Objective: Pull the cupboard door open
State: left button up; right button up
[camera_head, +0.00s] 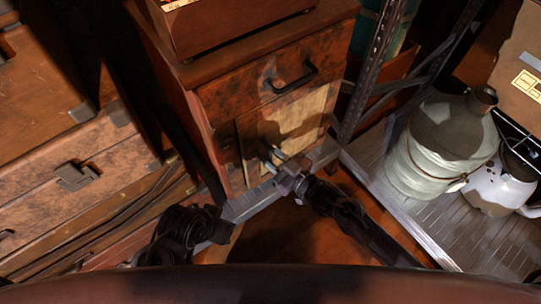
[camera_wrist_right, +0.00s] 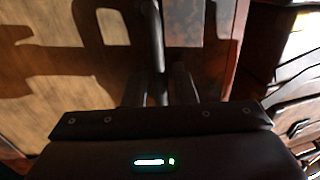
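The cupboard (camera_head: 216,101) is a small worn wooden cabinet with a drawer above and a door (camera_head: 312,107) with a tan panel below. The door looks closed or nearly so; I cannot tell if there is a gap. My right gripper (camera_head: 276,170) is at the left part of the door, on its handle (camera_head: 265,149). In the right wrist view the handle (camera_wrist_right: 157,45) is an upright bar running between the two close-set fingers, which appear shut on it. The door's tan panel (camera_wrist_right: 40,75) fills the left there. My left arm shows dark at the lower left; its fingers are not clear.
The drawer's black handle (camera_head: 290,79) is above the door. A wooden chest (camera_head: 95,155) stands at the left. A metal shelf (camera_head: 400,215) at the right holds a pale green pot (camera_head: 440,150) and a white enamel jug (camera_head: 497,187). Its post stands close beside the cupboard.

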jog(key=shift+c, duration=0.2)
grip_shut()
jog(key=shift+s+d, duration=0.1)
jog(key=shift+d, duration=0.05)
